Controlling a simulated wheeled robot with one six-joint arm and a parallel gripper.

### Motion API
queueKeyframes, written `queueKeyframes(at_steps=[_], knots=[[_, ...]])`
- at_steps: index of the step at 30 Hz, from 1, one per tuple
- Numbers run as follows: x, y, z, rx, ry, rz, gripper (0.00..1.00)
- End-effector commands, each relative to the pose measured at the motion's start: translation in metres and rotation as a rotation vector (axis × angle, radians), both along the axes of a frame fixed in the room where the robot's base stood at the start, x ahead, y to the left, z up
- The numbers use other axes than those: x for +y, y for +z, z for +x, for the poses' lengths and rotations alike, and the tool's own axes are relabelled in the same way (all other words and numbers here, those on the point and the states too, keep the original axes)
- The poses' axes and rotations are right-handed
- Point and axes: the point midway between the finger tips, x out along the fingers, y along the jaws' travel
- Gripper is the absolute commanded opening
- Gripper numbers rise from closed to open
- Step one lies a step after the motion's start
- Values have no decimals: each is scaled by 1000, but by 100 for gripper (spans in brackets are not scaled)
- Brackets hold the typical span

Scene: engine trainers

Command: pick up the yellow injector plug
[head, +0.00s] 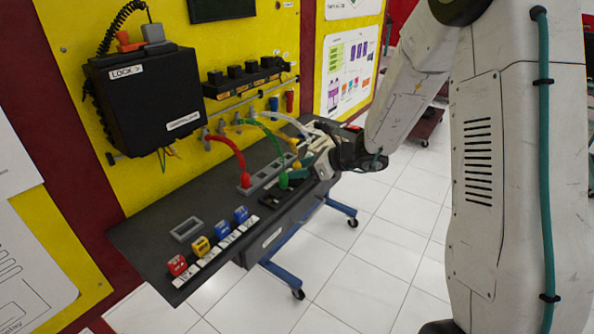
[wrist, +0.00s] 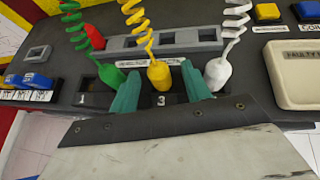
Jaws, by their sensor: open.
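The yellow injector plug (wrist: 158,76) stands upright in a dark numbered block (wrist: 190,98), with a coiled yellow lead rising from its top. In the wrist view my gripper (wrist: 160,88) is open, with one teal finger on each side of the yellow plug; I cannot tell whether either finger touches it. The green plug (wrist: 111,77) is close beside the left finger and the white plug (wrist: 217,73) close beside the right finger. In the head view my gripper (head: 308,164) is over the bench by the yellow plug (head: 297,165), which is partly hidden.
The red plug (head: 245,180) stands in a grey slotted strip (head: 265,177) behind the block. Several coloured blocks with labels, among them a yellow one (head: 200,246), sit at the bench's near end. A black box (head: 150,98) hangs on the yellow panel. Bare bench top (head: 150,232) lies to the left.

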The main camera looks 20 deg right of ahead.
Motion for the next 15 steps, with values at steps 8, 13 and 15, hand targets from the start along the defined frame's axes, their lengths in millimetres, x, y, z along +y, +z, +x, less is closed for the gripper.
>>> queueKeyframes(at_steps=[8, 13, 15], knots=[[0, 0, 1, -1, 0, -1, 31], [0, 0, 1, -1, 0, -1, 0], [0, 0, 1, -1, 0, -1, 0]])
